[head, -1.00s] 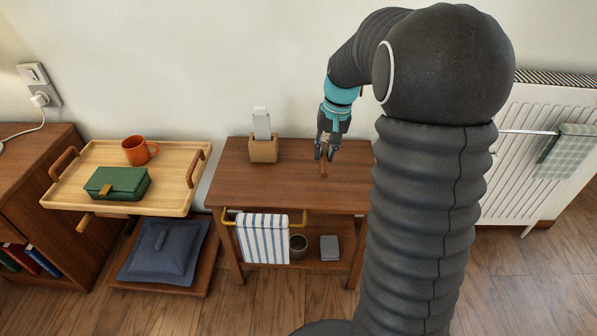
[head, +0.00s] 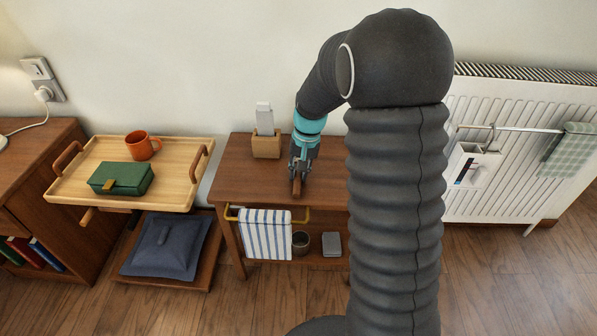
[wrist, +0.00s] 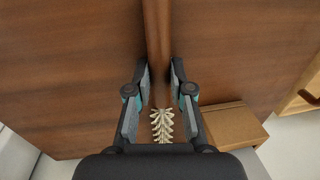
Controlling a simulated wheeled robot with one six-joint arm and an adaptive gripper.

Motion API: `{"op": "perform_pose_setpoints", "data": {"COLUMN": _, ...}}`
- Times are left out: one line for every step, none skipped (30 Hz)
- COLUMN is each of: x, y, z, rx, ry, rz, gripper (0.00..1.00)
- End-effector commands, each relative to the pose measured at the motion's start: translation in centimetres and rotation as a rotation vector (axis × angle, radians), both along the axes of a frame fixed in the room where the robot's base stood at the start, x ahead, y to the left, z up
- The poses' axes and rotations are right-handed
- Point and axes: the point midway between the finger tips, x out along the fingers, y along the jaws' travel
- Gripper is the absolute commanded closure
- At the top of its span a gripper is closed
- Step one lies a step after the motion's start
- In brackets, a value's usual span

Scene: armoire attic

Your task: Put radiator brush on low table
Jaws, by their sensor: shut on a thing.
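The radiator brush (wrist: 155,50) has a long brown wooden handle and pale bristles (wrist: 162,125). My gripper (wrist: 160,85) is shut on it, with a finger on each side of the handle near the bristles. In the head view my gripper (head: 299,166) points down over a brown wooden table (head: 238,178), with the brush handle (head: 297,187) sticking out below the fingers. The bristles are hidden there. I cannot tell whether the brush touches the tabletop.
A wooden block holder (head: 266,146) with a white item stands at the table's back left. A striped towel (head: 265,235) hangs on its front rail. A tray (head: 185,185) with an orange mug and green box is left; a radiator (head: 510,200) is right. The tabletop's left front is clear.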

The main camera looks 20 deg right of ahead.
Motion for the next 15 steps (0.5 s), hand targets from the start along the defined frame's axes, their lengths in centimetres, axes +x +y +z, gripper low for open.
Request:
{"op": "perform_pose_setpoints", "data": {"x": 0.02, "y": 0.0, "z": 0.07, "rx": 0.0, "ry": -0.001, "rz": 0.0, "gripper": 1.0}}
{"op": "perform_pose_setpoints", "data": {"x": 0.02, "y": 0.0, "z": 0.08, "rx": 0.0, "ry": -0.001, "rz": 0.0, "gripper": 1.0}}
{"op": "perform_pose_setpoints", "data": {"x": 0.02, "y": 0.0, "z": 0.08, "rx": 0.0, "ry": -0.001, "rz": 0.0, "gripper": 1.0}}
{"op": "perform_pose_setpoints", "data": {"x": 0.02, "y": 0.0, "z": 0.08, "rx": 0.0, "ry": -0.001, "rz": 0.0, "gripper": 1.0}}
{"op": "perform_pose_setpoints", "data": {"x": 0.02, "y": 0.0, "z": 0.04, "rx": 0.0, "ry": -0.001, "rz": 0.0, "gripper": 1.0}}
{"op": "perform_pose_setpoints", "data": {"x": 0.02, "y": -0.01, "z": -0.07, "rx": 0.0, "ry": -0.001, "rz": 0.0, "gripper": 1.0}}
{"op": "perform_pose_setpoints", "data": {"x": 0.01, "y": -0.01, "z": -0.18, "rx": 0.0, "ry": -0.001, "rz": 0.0, "gripper": 1.0}}
{"op": "perform_pose_setpoints", "data": {"x": 0.01, "y": 0.0, "z": -0.27, "rx": 0.0, "ry": -0.001, "rz": 0.0, "gripper": 1.0}}
{"op": "perform_pose_setpoints", "data": {"x": 0.01, "y": -0.01, "z": -0.23, "rx": 0.0, "ry": -0.001, "rz": 0.0, "gripper": 0.74}}
{"op": "perform_pose_setpoints", "data": {"x": 0.01, "y": -0.01, "z": -0.19, "rx": 0.0, "ry": -0.001, "rz": 0.0, "gripper": 0.67}}
{"op": "perform_pose_setpoints", "data": {"x": 0.01, "y": -0.01, "z": -0.19, "rx": 0.0, "ry": -0.001, "rz": 0.0, "gripper": 0.59}}
{"op": "perform_pose_setpoints", "data": {"x": 0.01, "y": -0.02, "z": -0.18, "rx": 0.0, "ry": -0.001, "rz": 0.0, "gripper": 0.54}}
{"op": "perform_pose_setpoints", "data": {"x": 0.01, "y": -0.02, "z": -0.18, "rx": 0.0, "ry": -0.001, "rz": 0.0, "gripper": 0.54}}
{"op": "perform_pose_setpoints", "data": {"x": 0.01, "y": -0.02, "z": -0.18, "rx": 0.0, "ry": -0.001, "rz": 0.0, "gripper": 0.54}}
{"op": "perform_pose_setpoints", "data": {"x": 0.01, "y": -0.02, "z": -0.18, "rx": 0.0, "ry": -0.001, "rz": 0.0, "gripper": 0.54}}
